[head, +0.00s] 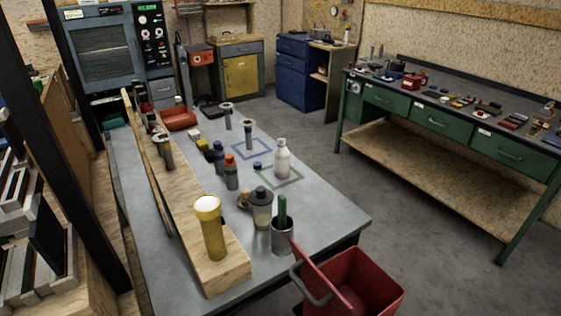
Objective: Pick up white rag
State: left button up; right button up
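No thing in the head view is plainly a white rag. A small whitish item (193,134) lies on the grey table (310,225), near its far end, beside several small bottles; it is too small to tell whether it is cloth. Neither of my grippers shows in this view.
A wooden shelf board (228,272) with a yellow cylinder (212,240) runs along the table's left side. A white bottle (282,160) and a metal cup (282,238) stand on the table. A red bin (375,275) is at its front right. Floor (420,225) is clear before the green workbench (435,120).

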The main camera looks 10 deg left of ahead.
aim_at(194, 134)
jog(key=i+l+z, duration=0.35)
jog(key=l, duration=0.3)
jog(key=i+l+z, duration=0.35)
jog(key=i+l, duration=0.15)
jog(key=i+l+z, duration=0.35)
jog(key=i+l, duration=0.15)
jog(key=i+l+u, duration=0.15)
jog(key=i, duration=0.35)
jog(key=i+l+u, duration=0.1)
jog(key=i, duration=0.4)
jog(key=i+j+u, duration=0.3)
jog(key=u, duration=0.2)
jog(key=i+u, duration=0.95)
jog(key=i+l+u, duration=0.3)
jog(key=i+u, duration=0.4)
jog(key=i, duration=0.45)
jog(key=i+u, duration=0.2)
jog(key=i, duration=0.5)
jog(key=i+l+u, duration=0.2)
jog(key=i, duration=0.45)
jog(key=j, duration=0.1)
